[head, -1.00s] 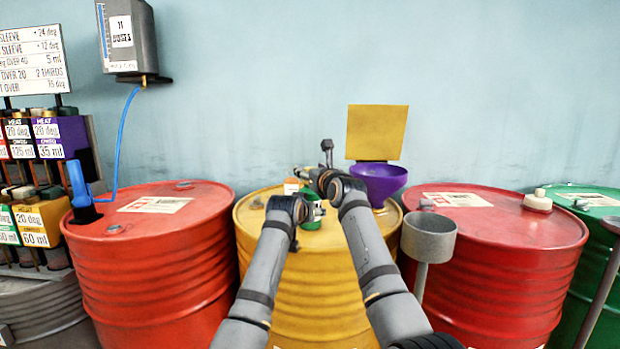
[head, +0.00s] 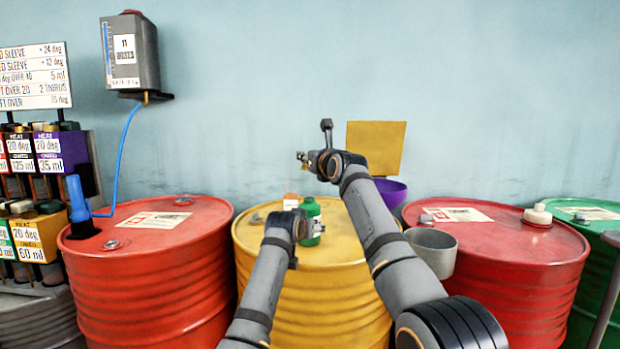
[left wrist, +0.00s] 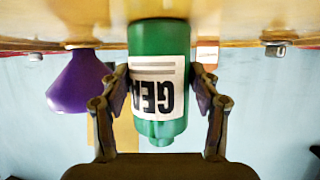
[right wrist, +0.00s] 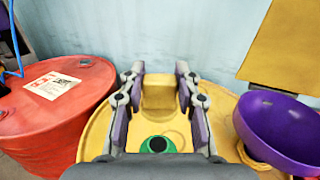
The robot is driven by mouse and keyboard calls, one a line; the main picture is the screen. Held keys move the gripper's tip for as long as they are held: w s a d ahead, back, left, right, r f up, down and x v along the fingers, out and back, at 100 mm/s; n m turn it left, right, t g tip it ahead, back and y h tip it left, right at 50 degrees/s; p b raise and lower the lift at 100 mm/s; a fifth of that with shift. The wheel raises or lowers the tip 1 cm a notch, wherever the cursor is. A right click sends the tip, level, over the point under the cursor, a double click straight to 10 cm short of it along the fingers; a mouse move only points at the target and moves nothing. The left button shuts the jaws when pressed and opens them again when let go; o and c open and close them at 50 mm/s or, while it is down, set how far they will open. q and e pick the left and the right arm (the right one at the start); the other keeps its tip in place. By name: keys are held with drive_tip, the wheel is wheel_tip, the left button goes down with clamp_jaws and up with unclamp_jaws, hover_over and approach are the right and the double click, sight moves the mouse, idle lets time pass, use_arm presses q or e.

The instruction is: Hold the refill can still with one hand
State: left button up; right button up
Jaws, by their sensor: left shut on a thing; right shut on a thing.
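The green refill can (head: 311,212) with a white label stands upright on the yellow drum (head: 335,275). My left gripper (head: 302,228) is shut on its sides; the left wrist view, upside down, shows both fingers against the can (left wrist: 158,85). My right gripper (head: 308,158) is raised above and apart from the can. In the right wrist view it is shut on a small yellow block-like piece (right wrist: 158,93), possibly a cap; I cannot tell surely. Below it, the can's green top (right wrist: 157,146) shows a dark round middle.
A purple funnel (right wrist: 285,125) stands on the yellow drum, right of the can. An orange-and-white container (head: 291,201) is just left of the can. Red drums (head: 150,260) stand either side. A grey cup (head: 432,252) is at right. A yellow panel (head: 385,148) stands behind.

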drive_tip(key=shift+r, duration=0.8)
use_arm(q)
drive_tip(key=o, duration=1.5)
drive_tip(key=v, duration=0.7)
drive_tip(key=shift+r, duration=0.1)
drive_tip(key=shift+s, duration=0.2)
